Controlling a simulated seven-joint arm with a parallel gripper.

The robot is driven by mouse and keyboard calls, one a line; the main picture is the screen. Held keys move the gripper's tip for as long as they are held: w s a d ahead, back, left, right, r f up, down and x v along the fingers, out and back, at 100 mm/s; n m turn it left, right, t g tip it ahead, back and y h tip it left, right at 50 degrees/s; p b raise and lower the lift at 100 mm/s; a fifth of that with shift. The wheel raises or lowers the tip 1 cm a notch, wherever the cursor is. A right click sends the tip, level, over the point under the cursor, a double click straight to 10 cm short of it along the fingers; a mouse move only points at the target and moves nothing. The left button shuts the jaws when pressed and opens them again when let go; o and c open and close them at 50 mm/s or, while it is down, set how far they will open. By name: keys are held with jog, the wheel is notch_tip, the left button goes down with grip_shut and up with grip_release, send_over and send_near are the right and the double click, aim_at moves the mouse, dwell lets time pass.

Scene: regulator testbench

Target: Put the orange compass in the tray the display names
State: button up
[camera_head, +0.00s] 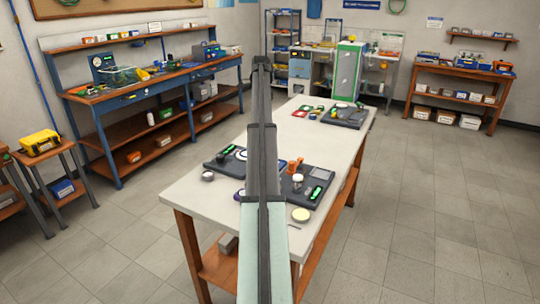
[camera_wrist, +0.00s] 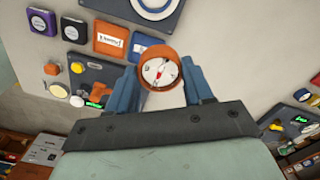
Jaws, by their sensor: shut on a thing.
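In the wrist view the orange compass (camera_wrist: 158,74), a round orange ring with a white dial and red needle, is held between the two blue fingers of my gripper (camera_wrist: 161,70). Its dial faces the camera. The label is too small to read surely. In the head view I cannot make out the compass or gripper fingers.
In the head view a long white table (camera_head: 190,192) carries dark boards with parts at the near end (camera_head: 222,158) and far end (camera_head: 345,115). My arm hides its middle. A blue-framed workbench (camera_head: 130,95) stands left. Grey floor is clear at right.

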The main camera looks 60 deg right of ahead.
jog(key=shift+n, duration=0.5)
jog(key=shift+s+a+f, duration=0.25)
jog(key=shift+s+f, duration=0.95)
jog(key=shift+f, duration=1.85)
jog(key=shift+s+a+f, duration=0.25)
jog(key=shift+s+f, duration=0.9)
jog(key=shift+f, duration=1.9)
jog(key=shift+s+a+f, duration=0.25)
jog(key=shift+s+f, duration=0.95)
jog(key=shift+f, duration=1.85)
jog(key=shift+f, duration=0.1)
jog(key=o, duration=1)
jog(key=shift+o, duration=0.2)
notch_tip(320, 180, up, 12)
